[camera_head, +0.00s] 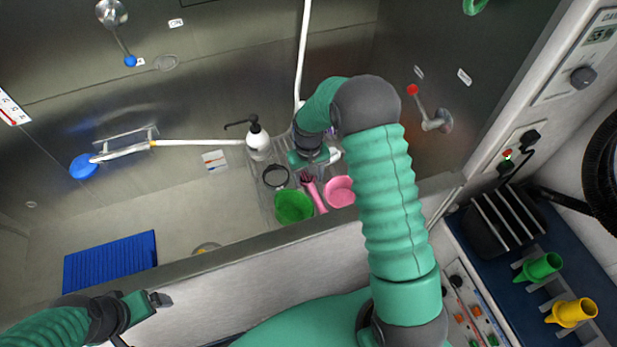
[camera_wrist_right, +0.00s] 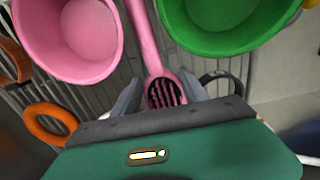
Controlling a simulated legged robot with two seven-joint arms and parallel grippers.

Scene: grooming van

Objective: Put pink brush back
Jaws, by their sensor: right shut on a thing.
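The pink brush (camera_head: 317,194) is at the wire rack, between the green bowl (camera_head: 293,206) and the pink bowl (camera_head: 340,191). In the right wrist view the brush (camera_wrist_right: 147,40) has its handle running up and away and its slotted head between my fingers. My right gripper (camera_wrist_right: 160,95) is shut on the brush at its head end. In the head view my right gripper (camera_head: 308,172) is partly hidden by its own wrist. I cannot tell whether the brush touches the rack. My left gripper (camera_head: 160,299) is low at the left, away from everything; its jaw opening is unclear.
The wire rack (camera_head: 262,195) also holds a white pump bottle (camera_head: 257,140) and a black ring (camera_head: 275,176). An orange ring (camera_wrist_right: 48,122) shows in the wrist view. A blue mat (camera_head: 110,262) lies in the tub. The tub's front rim (camera_head: 230,262) runs before my arms.

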